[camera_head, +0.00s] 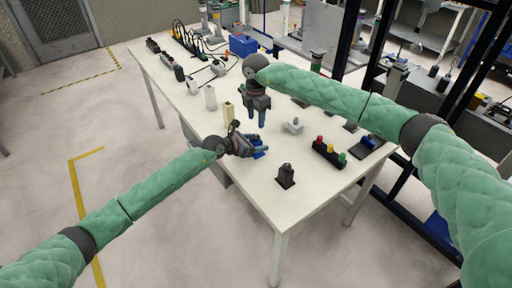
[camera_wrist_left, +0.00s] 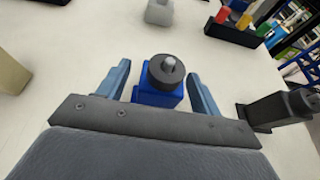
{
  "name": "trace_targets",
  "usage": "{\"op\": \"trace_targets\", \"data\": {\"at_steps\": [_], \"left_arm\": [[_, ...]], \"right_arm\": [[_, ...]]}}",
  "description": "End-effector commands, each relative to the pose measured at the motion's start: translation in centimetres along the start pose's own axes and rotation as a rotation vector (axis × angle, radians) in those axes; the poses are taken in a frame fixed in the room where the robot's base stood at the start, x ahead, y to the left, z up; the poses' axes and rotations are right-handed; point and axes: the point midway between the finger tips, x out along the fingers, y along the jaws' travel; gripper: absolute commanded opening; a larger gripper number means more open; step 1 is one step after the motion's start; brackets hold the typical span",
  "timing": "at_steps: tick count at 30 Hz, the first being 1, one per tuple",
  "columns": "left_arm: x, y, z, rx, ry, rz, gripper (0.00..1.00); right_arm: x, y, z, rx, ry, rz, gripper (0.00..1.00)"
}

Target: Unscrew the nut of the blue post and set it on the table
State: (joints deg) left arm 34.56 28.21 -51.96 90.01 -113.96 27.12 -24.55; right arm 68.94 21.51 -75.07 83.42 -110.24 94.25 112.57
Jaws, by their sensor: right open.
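The blue post (camera_wrist_left: 150,97) stands on the white table (camera_head: 255,185) and carries a dark round nut (camera_wrist_left: 166,74) with a pale stud tip showing in its middle. In the head view only part of the blue post (camera_head: 259,152) shows beside my left gripper (camera_head: 264,146). In the left wrist view my left gripper (camera_wrist_left: 158,70) is open, with one blue finger on each side of the post and visible gaps. My right gripper (camera_head: 252,120) is open and empty, fingers pointing down, above the table just behind the left one.
A black post (camera_head: 285,177) stands near the front edge. A pale grey block (camera_head: 293,126) and a rack with red, yellow and green pieces (camera_head: 329,153) are to the right. A tan block (camera_head: 228,113) stands to the left. The table's front right corner is clear.

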Motion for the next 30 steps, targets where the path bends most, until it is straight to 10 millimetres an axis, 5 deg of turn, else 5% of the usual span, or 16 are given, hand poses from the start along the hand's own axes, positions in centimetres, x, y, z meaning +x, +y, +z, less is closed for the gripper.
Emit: {"op": "trace_targets", "data": {"at_steps": [1,10,12,22,30], "left_arm": [[0.0,0.0,0.0,0.0,0.0,0.0,0.56],[0.0,0.0,0.0,0.0,0.0,0.0,0.0],[0.0,0.0,0.0,0.0,0.0,0.0,0.0],[0.0,0.0,0.0,0.0,0.0,0.0,0.0],[0.0,0.0,0.0,0.0,0.001,0.0,0.0]], "right_arm": [[0.0,0.0,0.0,0.0,0.0,0.0,0.47],[0.0,0.0,0.0,0.0,0.0,0.0,0.45],[0.1,0.0,0.0,0.0,0.001,-0.001,0.38],[3.3,-0.7,-2.8,-0.003,0.069,-0.02,0.38],[2.3,0.4,-3.5,0.121,0.112,0.019,0.38]]}}
